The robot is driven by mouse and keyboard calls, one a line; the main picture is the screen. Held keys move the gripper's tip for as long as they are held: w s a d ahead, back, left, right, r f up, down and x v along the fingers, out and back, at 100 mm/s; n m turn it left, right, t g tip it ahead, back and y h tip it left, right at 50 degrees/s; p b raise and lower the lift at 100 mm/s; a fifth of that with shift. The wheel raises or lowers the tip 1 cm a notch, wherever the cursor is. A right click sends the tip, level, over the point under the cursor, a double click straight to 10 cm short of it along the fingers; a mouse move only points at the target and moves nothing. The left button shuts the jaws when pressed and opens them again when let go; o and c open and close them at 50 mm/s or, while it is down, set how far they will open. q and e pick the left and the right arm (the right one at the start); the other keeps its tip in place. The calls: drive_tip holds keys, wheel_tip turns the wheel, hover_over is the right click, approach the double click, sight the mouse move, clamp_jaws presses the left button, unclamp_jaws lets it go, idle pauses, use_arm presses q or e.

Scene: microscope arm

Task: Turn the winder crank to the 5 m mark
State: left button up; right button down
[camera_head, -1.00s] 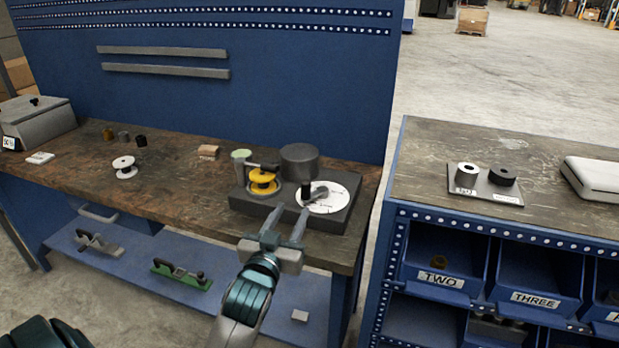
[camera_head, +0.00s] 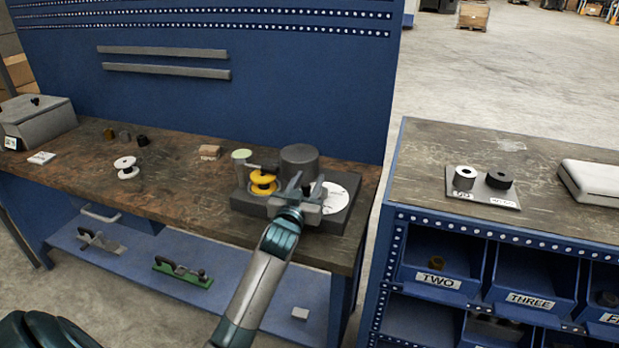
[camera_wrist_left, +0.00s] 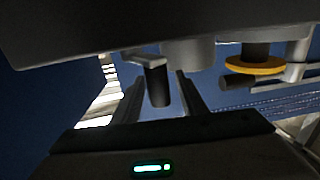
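The winder is a dark grey base (camera_head: 246,202) on the workbench, with a white dial (camera_head: 342,195), a yellow spool (camera_head: 262,178) and a dark cylinder (camera_head: 299,158). My left gripper (camera_head: 305,184) is over the dial and hides most of the crank and part of the dial. In the left wrist view, the crank's dark handle (camera_wrist_left: 159,88) hangs from a grey crank arm (camera_wrist_left: 143,57), between the two fingers of my open left gripper (camera_wrist_left: 160,78). Gaps show beside the handle. The dial's marks are too small to read. My right gripper is not in view.
A white spool (camera_head: 127,167) and a small wooden block (camera_head: 209,152) lie on the bench left of the winder. A blue back panel (camera_head: 300,90) rises behind. A second bench with blue bins (camera_head: 440,270) stands to the right, across a gap.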

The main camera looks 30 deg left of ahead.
use_arm(q)
drive_tip(key=shift+w+a, duration=0.15)
drive_tip(key=shift+w, duration=0.4)
drive_tip(key=shift+c, duration=0.6)
clamp_jaws()
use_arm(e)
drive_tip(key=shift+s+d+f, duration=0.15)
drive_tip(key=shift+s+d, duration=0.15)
